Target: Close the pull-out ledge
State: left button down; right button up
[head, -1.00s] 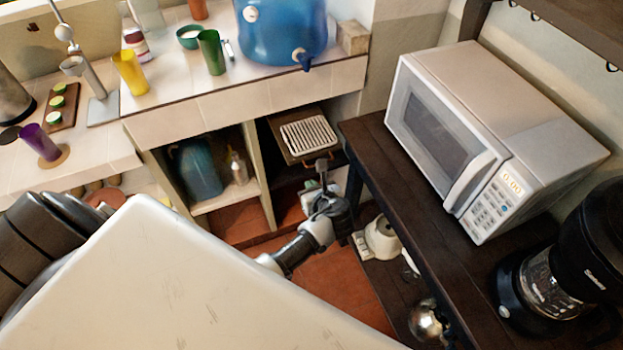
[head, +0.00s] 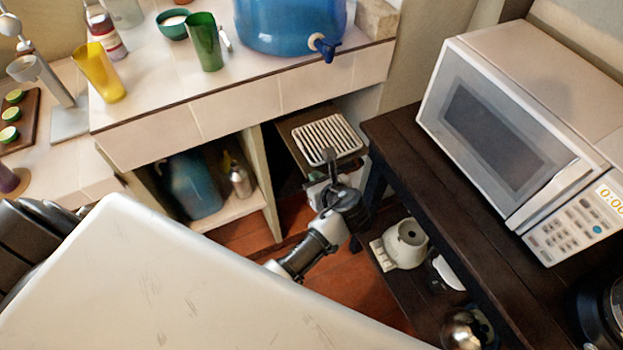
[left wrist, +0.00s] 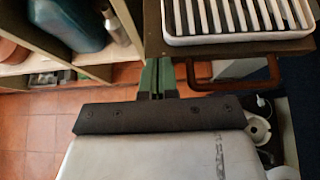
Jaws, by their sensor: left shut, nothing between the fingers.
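The pull-out ledge (head: 291,143) is a dark wooden board sticking out of the open bay under the tiled counter. A white slatted rack (head: 327,138) lies on it. In the left wrist view the ledge's front edge (left wrist: 230,49) and brown bar handle (left wrist: 240,86) show at the upper right. My left gripper (head: 330,160) is in front of the ledge and overlaps its front edge in the head view. In the left wrist view its green fingers (left wrist: 158,75) are together and empty, just left of the handle. I cannot tell whether they touch the ledge. My right gripper is out of view.
A dark side table (head: 440,165) with a microwave (head: 510,130) stands close on the right. A white appliance (head: 405,243) sits on its lower shelf. A divider (head: 262,180) and a blue jug (head: 195,185) are left of the ledge. The counter (head: 230,95) is above.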

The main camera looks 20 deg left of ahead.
aim_at(302, 154)
pick_arm(q)
jog(key=shift+r, duration=0.1)
jog(key=shift+d, duration=0.1)
dwell(0.3)
jog(key=w+a+p, duration=0.1)
jog(key=a, duration=0.1)
jog(key=w+a, duration=0.2)
jog(key=w+a+p, duration=0.1)
jog(key=w+a, duration=0.1)
jog(key=shift+a+r+p, duration=0.2)
jog(key=shift+a+p, duration=0.05)
jog(key=shift+p, duration=0.05)
jog(key=w+a, duration=0.4)
jog(key=a, duration=0.1)
jog(key=w+a, duration=0.2)
jog(key=shift+a+f, duration=0.2)
jog(key=shift+a, duration=0.15)
